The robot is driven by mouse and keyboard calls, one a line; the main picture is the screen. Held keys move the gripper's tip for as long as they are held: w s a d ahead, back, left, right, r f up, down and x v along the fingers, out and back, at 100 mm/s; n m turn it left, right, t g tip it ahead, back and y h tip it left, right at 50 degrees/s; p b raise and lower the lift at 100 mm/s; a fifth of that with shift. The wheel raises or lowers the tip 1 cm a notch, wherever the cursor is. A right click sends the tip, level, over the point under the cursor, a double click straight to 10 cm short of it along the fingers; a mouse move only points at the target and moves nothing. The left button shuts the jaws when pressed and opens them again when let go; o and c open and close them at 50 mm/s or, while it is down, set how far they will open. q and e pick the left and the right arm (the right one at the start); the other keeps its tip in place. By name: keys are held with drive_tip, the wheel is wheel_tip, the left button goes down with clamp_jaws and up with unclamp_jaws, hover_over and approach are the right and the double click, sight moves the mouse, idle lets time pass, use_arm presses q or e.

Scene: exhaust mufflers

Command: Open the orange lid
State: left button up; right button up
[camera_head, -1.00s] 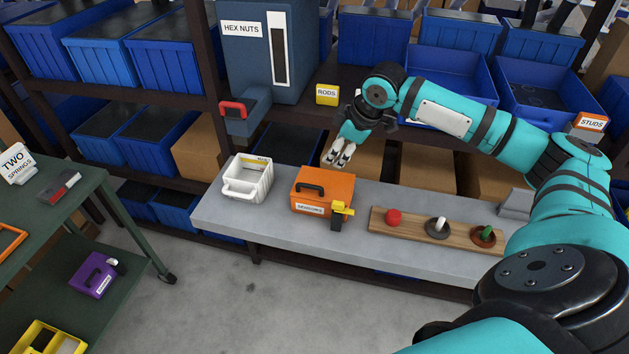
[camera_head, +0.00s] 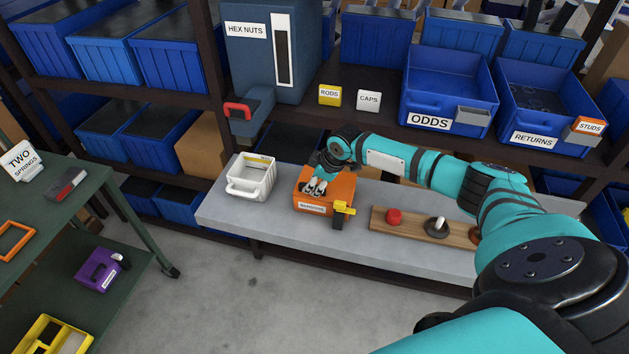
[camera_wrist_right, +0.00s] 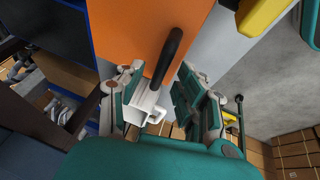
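The orange lid (camera_head: 342,188) belongs to a box on the grey bench and appears closed, with a white label on its front. A yellow and black piece (camera_head: 343,210) stands at its front right corner. My right gripper (camera_head: 314,188) is over the left part of the lid and partly hides its black handle. In the right wrist view the black handle (camera_wrist_right: 168,58) rises from the orange surface (camera_wrist_right: 130,28). The two fingers of the right gripper (camera_wrist_right: 162,74) stand apart on either side of the handle. My left gripper is not in view.
A white bin (camera_head: 251,180) stands just left of the orange box. A wooden board (camera_head: 410,227) with a red knob (camera_head: 394,216) and other pegs lies to the right. The blue-grey hex nuts dispenser (camera_head: 262,60) stands behind. A green cart (camera_head: 85,215) is at the left.

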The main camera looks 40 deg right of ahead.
drive_tip(key=shift+f, duration=0.1)
clamp_jaws()
